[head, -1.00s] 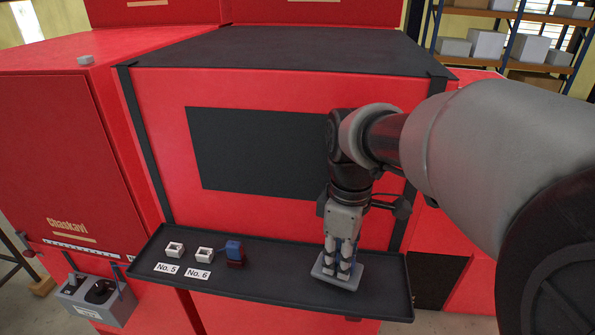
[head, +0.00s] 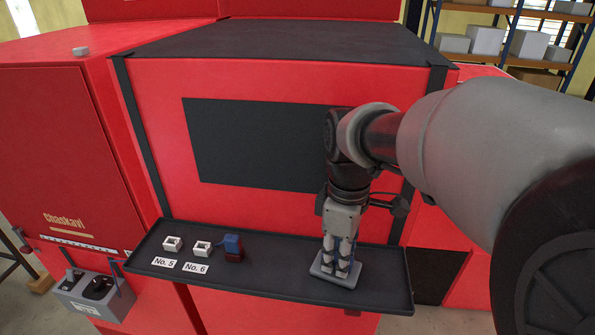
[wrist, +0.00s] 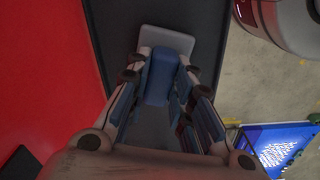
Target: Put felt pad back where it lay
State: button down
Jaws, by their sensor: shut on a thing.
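The felt pad (head: 319,269) appears as a flat light grey plate with a blue upright part, at the right of the dark shelf (head: 385,277). My gripper (head: 342,266) points down over it, with its fingers closed on the blue part. In the wrist view the grey plate (wrist: 167,39) shows beyond the fingertips, with the blue part (wrist: 160,80) between the fingers. The plate is at or very near the shelf surface; I cannot tell whether it touches. The fingers hide part of it.
A blue and dark red block (head: 233,247) and two white square holders (head: 173,244) (head: 202,248) stand left on the shelf, behind labels No. 5 (head: 164,262) and No. 6 (head: 196,267). The shelf between block and pad is clear. A red cabinet wall (head: 290,215) rises behind.

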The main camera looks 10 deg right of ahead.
jog(key=shift+f, duration=0.2)
jog(key=c, duration=1.3)
grip_release()
jog(key=shift+c, duration=0.2)
jog(key=shift+r, duration=0.1)
notch_tip(320, 180, up, 12)
